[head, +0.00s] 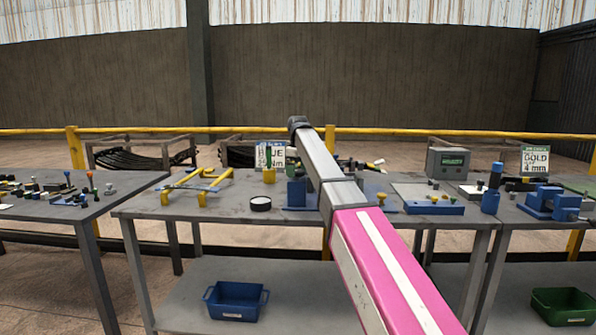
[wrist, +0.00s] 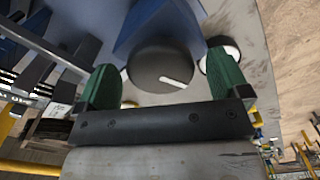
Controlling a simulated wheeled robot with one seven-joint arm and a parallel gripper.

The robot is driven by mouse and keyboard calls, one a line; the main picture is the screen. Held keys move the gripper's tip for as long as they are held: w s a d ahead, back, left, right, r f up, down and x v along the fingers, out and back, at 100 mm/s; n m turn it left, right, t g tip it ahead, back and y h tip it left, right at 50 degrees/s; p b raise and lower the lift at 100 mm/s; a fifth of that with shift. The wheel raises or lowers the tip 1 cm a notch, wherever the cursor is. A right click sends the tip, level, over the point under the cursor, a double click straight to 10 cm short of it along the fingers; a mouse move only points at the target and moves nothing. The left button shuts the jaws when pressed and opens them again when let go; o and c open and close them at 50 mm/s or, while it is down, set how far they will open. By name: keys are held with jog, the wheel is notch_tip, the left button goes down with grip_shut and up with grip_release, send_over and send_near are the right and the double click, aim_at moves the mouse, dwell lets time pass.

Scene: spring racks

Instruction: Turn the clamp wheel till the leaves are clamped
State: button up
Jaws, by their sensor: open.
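In the wrist view, the clamp wheel (wrist: 160,70) is a dark round disc with a white mark on its face, in front of a blue clamp body (wrist: 140,30). My gripper (wrist: 164,76) is open, its green fingers one on each side of the wheel. I cannot tell whether either finger touches it. In the head view, part of a blue block (head: 297,193), probably the clamp, shows left of my arm. My gripper and the wheel are hidden there. I cannot make out any leaves in the clamp; dark bars (wrist: 35,32) show at the wrist view's upper left.
A black round pot with a white top (head: 260,203) stands left of the blue block. Yellow stands (head: 200,187) are further left. A blue fixture (head: 434,207) and a grey display box (head: 447,162) are to the right. A blue bin (head: 236,299) sits on the lower shelf.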

jog(key=c, duration=0.9)
jog(key=shift+m, duration=0.3)
jog(key=m, duration=1)
jog(key=shift+a, duration=0.1)
jog(key=shift+m, duration=0.3)
jog(key=o, duration=0.9)
